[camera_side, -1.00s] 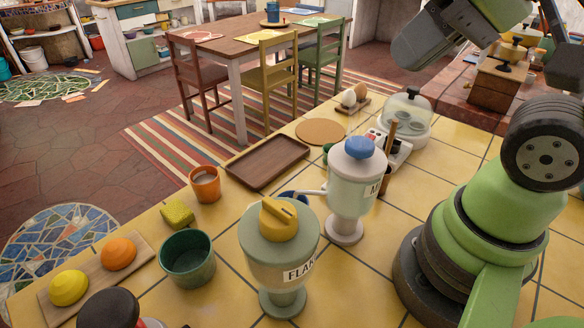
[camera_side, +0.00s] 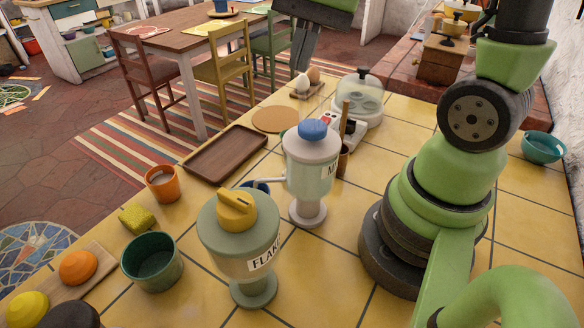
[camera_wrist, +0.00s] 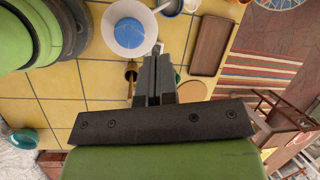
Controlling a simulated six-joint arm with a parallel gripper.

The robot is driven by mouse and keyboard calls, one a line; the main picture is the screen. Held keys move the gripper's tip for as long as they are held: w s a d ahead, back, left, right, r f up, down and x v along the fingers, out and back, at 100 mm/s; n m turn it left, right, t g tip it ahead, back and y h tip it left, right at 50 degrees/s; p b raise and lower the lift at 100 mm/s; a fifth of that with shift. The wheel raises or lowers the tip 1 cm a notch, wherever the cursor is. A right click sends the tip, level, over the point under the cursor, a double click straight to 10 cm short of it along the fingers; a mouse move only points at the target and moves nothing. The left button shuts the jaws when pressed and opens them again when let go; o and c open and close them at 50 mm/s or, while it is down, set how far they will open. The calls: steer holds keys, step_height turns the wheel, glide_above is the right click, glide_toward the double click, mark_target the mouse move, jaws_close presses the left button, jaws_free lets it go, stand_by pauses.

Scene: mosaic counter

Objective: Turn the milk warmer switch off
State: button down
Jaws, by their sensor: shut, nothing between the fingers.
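A pale dispenser with a blue knob and a partly visible label starting with M (camera_side: 311,165) stands on the counter; its round top (camera_wrist: 118,45) shows in the wrist view. Beside it is a low white appliance with a red spot and dark details on its front (camera_side: 332,128); its switch is too small to read, and I cannot tell which way it is set. In the wrist view my gripper covers the area where that appliance lies. My gripper (camera_side: 298,68) is shut and empty, high above the far side of the counter. Its closed fingers also show in the wrist view (camera_wrist: 155,62).
A dispenser labelled FLAK with a yellow knob (camera_side: 240,240) stands in front. A clear dome (camera_side: 358,92), a brown cup with a wooden utensil (camera_side: 342,160), a cork mat (camera_side: 275,119) and a brown tray (camera_side: 226,152) are close by. A teal bowl (camera_side: 544,147) stands right.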

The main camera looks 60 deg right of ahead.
steer(key=w+d+f+m+g+y, duration=0.1)
steer(key=w+d+f+m+y, duration=0.1)
steer(key=f+m, duration=0.4)
steer(key=w+d+f+m+g+y, duration=0.1)
steer(key=w+d+f+m+y, duration=0.1)
steer(key=d+f+m+y, duration=0.1)
steer(key=shift+w+d+f+m+y, duration=0.2)
steer(key=shift+f+m+y, duration=0.5)
steer(key=shift+f+m, duration=0.85)
steer(key=shift+f, duration=0.15)
steer(key=shift+a+f, duration=0.15)
steer(key=shift+f, duration=1.3)
steer(key=shift+a+f, duration=0.2)
steer(key=shift+f, duration=1.25)
steer(key=shift+a+f, duration=0.15)
steer(key=shift+f, duration=1.3)
steer(key=shift+s+f, duration=0.1)
steer(key=shift+f, duration=0.3)
steer(key=shift+a+f, duration=0.1)
steer(key=shift+f, duration=0.15)
steer(key=shift+r, duration=0.15)
steer(key=shift+r, duration=0.55)
